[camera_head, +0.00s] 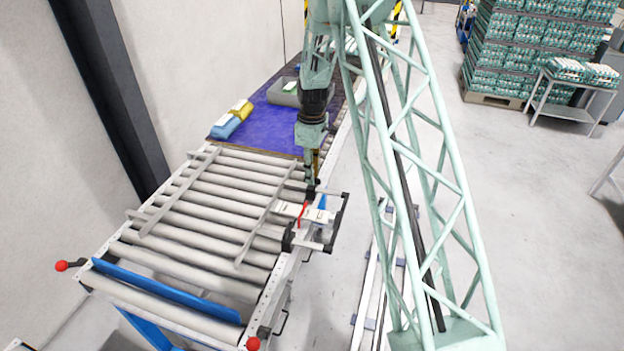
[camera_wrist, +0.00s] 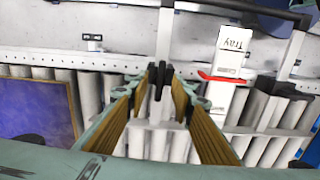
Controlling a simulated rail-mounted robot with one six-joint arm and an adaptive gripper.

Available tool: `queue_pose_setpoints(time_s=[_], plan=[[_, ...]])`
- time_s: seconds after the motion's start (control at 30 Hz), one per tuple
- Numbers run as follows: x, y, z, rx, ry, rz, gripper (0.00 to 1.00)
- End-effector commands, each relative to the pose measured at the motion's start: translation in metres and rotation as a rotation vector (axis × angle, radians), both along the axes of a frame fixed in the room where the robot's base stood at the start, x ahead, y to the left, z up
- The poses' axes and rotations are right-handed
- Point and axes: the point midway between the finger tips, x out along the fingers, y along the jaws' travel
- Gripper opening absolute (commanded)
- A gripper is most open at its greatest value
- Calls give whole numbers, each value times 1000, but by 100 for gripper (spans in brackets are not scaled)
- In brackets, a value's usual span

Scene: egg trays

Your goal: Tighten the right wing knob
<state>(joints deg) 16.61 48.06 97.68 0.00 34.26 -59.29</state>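A small black wing knob (camera_wrist: 160,78) shows in the wrist view on the metal side rail. My gripper (camera_wrist: 162,92) points at it, with one tan finger on each side. The fingers look open around the knob, with a gap to it. I cannot tell whether the fingertips touch it. In the head view my gripper (camera_head: 312,178) hangs upright at the conveyor's right edge, just behind the side fixture; the knob is too small to make out there.
A white bracket marked "Tray" (camera_wrist: 236,40) with a red strip (camera_wrist: 222,78) sits beside the gripper. The roller conveyor (camera_head: 200,215) lies left, with guide rails (camera_head: 270,215) across it. Blue and yellow bags (camera_head: 232,119) lie on the purple surface (camera_head: 265,125) behind. Stacked trays (camera_head: 520,50) stand far right.

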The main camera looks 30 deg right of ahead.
Motion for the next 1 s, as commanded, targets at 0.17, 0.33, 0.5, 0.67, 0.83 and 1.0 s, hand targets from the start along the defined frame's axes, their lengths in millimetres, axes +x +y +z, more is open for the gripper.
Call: queue_pose_setpoints(time_s=[0.17,0.33,0.5,0.67,0.83,1.0], plan=[[0,0,-14,0,1,0,23],[0,0,-18,0,0,0,23],[0,0,-19,0,0,0,23],[0,0,-19,0,0,0,20],[0,0,-19,0,0,0,4],[0,0,-19,0,0,0,0]])
